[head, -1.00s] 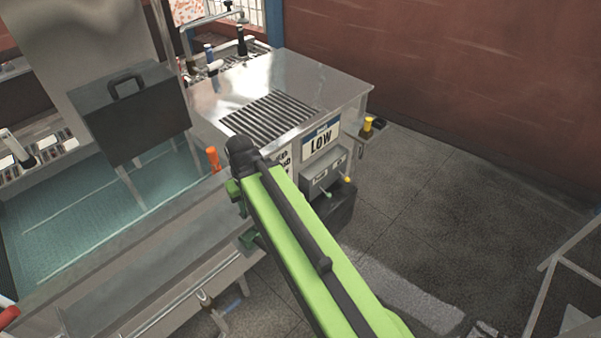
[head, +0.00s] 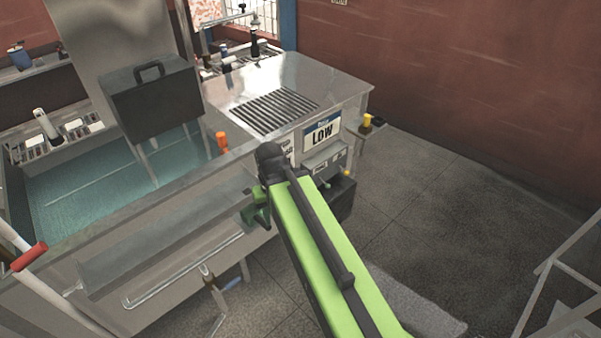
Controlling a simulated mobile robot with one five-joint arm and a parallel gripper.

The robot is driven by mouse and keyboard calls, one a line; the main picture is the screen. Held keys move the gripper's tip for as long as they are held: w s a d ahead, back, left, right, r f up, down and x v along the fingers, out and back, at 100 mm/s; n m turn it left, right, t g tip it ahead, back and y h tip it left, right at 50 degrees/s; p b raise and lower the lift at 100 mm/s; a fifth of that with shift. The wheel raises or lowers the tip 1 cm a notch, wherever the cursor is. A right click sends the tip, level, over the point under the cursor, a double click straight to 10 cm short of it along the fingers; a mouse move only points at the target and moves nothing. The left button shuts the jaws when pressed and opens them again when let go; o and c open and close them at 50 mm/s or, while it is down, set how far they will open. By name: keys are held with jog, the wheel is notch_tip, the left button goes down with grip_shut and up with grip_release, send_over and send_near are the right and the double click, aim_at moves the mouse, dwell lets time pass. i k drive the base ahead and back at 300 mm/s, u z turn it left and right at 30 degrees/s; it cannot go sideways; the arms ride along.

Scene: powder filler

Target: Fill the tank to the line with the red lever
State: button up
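The tank (head: 150,180) is a metal basin at the left with teal liquid or lining inside. A faint pale line (head: 80,194) runs across the teal surface. The red lever (head: 30,257) is at the lower left, a red grip on a pale bar that runs along the tank's left front. My green arm reaches up from the bottom, in front of the machine. A dark green part at its far end, likely my gripper (head: 257,209), hangs beside the tank's front wall, well right of the red lever. Its fingers are mostly hidden, so open or shut cannot be told.
A dark case (head: 152,100) with a handle stands over the tank. An orange knob (head: 221,140) is on the rim. A "LOW" sign (head: 322,134) and a grey lever box (head: 325,163) are on the machine's front. Open floor (head: 430,210) lies to the right.

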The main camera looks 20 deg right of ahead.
aim_at(25, 259)
jog(key=z, duration=0.15)
jog(key=k, duration=0.25)
jog(key=u, duration=0.3)
jog(key=i, duration=0.75)
jog(key=z, duration=0.1)
jog(key=k, duration=1.35)
jog(key=u, duration=1.15)
jog(key=i, duration=0.9)
